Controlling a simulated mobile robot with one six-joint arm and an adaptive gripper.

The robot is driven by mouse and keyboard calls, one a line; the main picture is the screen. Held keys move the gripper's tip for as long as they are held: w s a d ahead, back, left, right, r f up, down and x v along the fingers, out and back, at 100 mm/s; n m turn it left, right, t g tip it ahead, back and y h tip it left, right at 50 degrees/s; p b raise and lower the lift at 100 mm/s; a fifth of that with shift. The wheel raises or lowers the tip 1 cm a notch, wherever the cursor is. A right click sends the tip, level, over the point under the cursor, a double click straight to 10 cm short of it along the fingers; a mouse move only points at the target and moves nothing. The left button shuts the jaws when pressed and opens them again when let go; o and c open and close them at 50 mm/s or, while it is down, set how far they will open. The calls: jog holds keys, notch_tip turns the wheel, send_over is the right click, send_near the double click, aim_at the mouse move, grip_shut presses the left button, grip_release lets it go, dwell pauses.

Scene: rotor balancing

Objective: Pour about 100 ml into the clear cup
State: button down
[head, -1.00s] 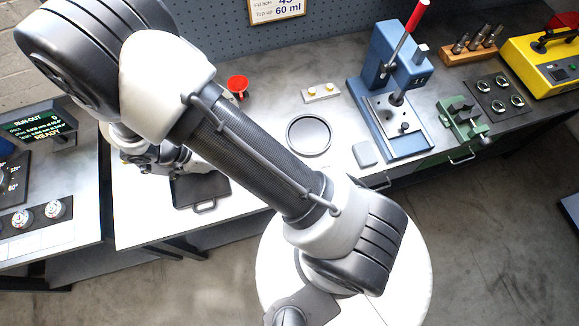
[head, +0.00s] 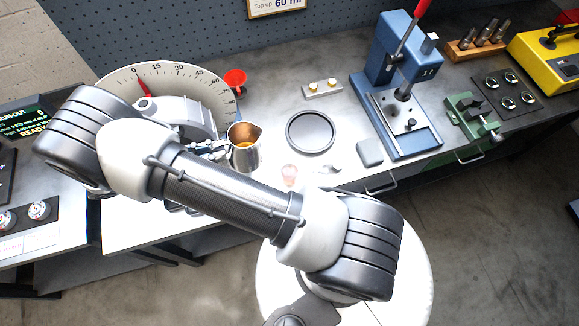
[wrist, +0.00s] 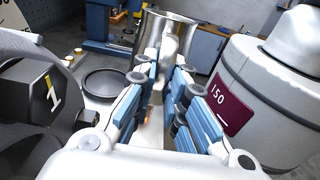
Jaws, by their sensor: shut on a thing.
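A steel jug (head: 246,158) with orange liquid inside stands upright left of the round dish in the head view. My gripper (head: 221,149) is at its left side, partly hidden by my arm. In the wrist view, the blue-padded fingers of my gripper (wrist: 166,85) are shut on the handle of the jug (wrist: 160,32). Whether the jug's base touches the table cannot be told. The small clear cup (head: 289,174), with a pinkish tint, is on the bench to the right of the jug and nearer the front edge, apart from it.
A round dark dish (head: 310,133) lies behind the cup. A blue press (head: 405,100) is to the right.

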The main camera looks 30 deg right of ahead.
jog(key=shift+w+a+r+h, duration=0.1)
jog(key=shift+w+r+h, duration=0.05)
jog(key=shift+r+h, duration=0.45)
